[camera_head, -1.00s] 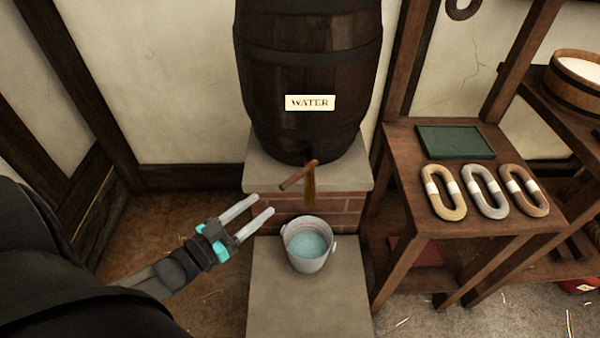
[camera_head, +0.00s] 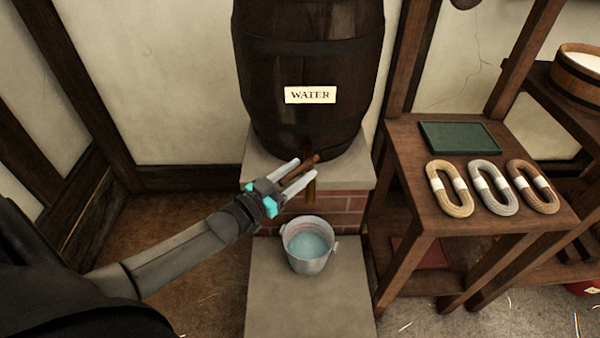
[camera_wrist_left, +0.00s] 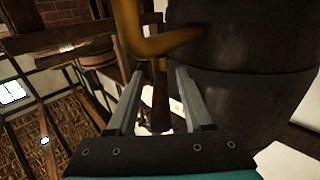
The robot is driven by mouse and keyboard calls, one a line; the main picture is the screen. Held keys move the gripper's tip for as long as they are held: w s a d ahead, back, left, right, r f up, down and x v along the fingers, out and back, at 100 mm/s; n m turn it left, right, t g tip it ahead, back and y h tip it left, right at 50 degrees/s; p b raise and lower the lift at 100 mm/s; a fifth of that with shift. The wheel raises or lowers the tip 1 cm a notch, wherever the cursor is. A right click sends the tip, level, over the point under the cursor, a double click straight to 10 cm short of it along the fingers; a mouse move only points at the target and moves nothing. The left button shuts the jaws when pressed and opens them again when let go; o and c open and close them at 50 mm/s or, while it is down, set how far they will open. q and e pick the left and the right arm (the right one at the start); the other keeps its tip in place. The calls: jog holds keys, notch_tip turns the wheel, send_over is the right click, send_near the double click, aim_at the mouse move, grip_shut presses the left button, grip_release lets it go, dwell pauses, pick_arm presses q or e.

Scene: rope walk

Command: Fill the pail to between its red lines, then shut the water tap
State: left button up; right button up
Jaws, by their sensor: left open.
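The grey pail (camera_head: 309,264) stands on the stone slab below the tap, with pale blue water (camera_head: 308,244) inside. Its red lines are too small to make out. The tap has a brass spout (camera_head: 311,190) and a wooden handle (camera_head: 313,160) slanting down to the left. I cannot make out a stream below the spout. My left gripper (camera_head: 306,167) is open, its fingers on either side of the handle, which they partly hide. The left wrist view shows the handle (camera_wrist_left: 161,100) between the open fingers, below the brass spout (camera_wrist_left: 150,43). My right gripper is not in view.
The dark barrel (camera_head: 310,55) labelled WATER sits on a brick and stone plinth behind the tap. The stone slab (camera_head: 308,305) has bare room in front of the pail. A wooden table (camera_head: 400,150) with rope coils (camera_head: 490,188) and a green tray (camera_head: 459,139) stands at right.

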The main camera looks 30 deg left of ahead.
pick_arm(q)
jog(key=shift+w+d, duration=0.1)
jog(key=shift+w, duration=0.25)
grip_shut()
dwell(0.3)
dwell(1.0)
